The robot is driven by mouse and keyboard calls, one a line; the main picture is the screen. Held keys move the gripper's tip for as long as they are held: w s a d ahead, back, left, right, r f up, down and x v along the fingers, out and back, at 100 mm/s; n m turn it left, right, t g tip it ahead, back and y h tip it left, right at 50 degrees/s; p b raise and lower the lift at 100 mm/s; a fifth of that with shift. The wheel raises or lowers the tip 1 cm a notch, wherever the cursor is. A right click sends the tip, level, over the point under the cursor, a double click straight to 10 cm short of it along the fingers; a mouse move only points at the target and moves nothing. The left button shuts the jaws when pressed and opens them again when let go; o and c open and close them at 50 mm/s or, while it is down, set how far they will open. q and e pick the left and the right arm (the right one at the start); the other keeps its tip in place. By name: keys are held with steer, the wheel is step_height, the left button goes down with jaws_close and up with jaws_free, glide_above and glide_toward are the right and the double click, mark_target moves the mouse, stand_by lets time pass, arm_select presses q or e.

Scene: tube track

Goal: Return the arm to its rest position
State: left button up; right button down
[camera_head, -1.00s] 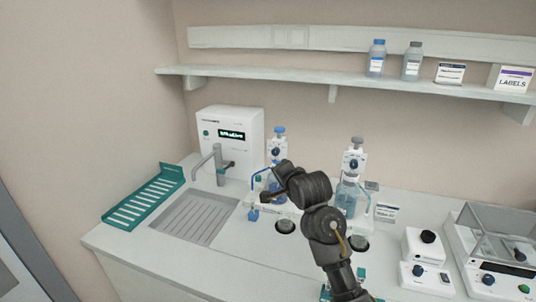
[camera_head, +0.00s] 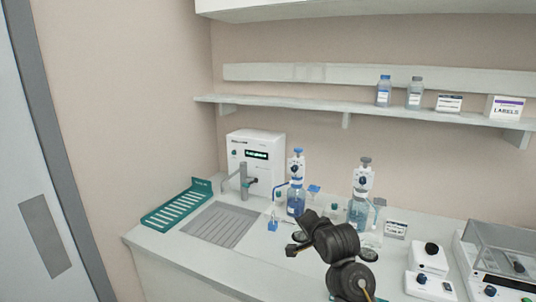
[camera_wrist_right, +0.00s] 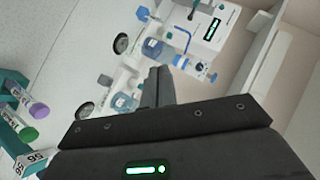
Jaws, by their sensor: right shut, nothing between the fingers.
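My right arm (camera_head: 337,243) rises from the bottom of the head view, dark and bent, in front of the counter and the dispenser bottles. In the right wrist view my right gripper (camera_wrist_right: 160,75) is shut and empty. Its dark fingers point toward the bench equipment, with nothing held between them. Where its fingertips lie in the head view is hard to tell. My left gripper is not in view.
Two dispenser bottles (camera_head: 296,203) (camera_head: 358,214) stand behind the arm. A white machine (camera_head: 256,160), sink drainer (camera_head: 221,224) and teal rack (camera_head: 178,205) are left. A balance (camera_head: 497,265) is right. Capped tubes (camera_wrist_right: 30,108) show at left in the wrist view.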

steer(key=s+d+f+n+g+h, duration=0.15)
steer(key=s+d+f, duration=0.25)
steer(key=s+f, duration=0.55)
steer(key=s+d+f+n+g, duration=0.3)
steer(key=s+d+f, duration=0.1)
steer(key=s+f, duration=0.5)
steer(key=s+d+f+n+g, duration=0.2)
steer(key=s+f, duration=0.1)
steer(key=s, duration=0.6)
steer(key=s+d+f+n+g+h, duration=0.1)
steer(key=s+d+f+n, duration=0.15)
steer(key=s, duration=0.65)
steer(key=s+d+f+n+g, duration=0.2)
steer(key=s+f, duration=0.1)
steer(key=s, duration=0.6)
step_height(320, 180, down, 29)
steer(key=s+b, duration=0.1)
steer(key=b, duration=0.1)
arm_select(q)
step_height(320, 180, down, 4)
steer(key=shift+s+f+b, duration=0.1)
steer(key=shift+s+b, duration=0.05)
steer(key=shift+b, duration=0.85)
arm_select(e)
steer(key=s+d+f+g, duration=0.2)
steer(key=s+f, duration=1.4)
steer(key=shift+s+d+f+n, duration=0.2)
steer(key=shift+d+n, duration=0.05)
steer(key=shift+n, duration=0.15)
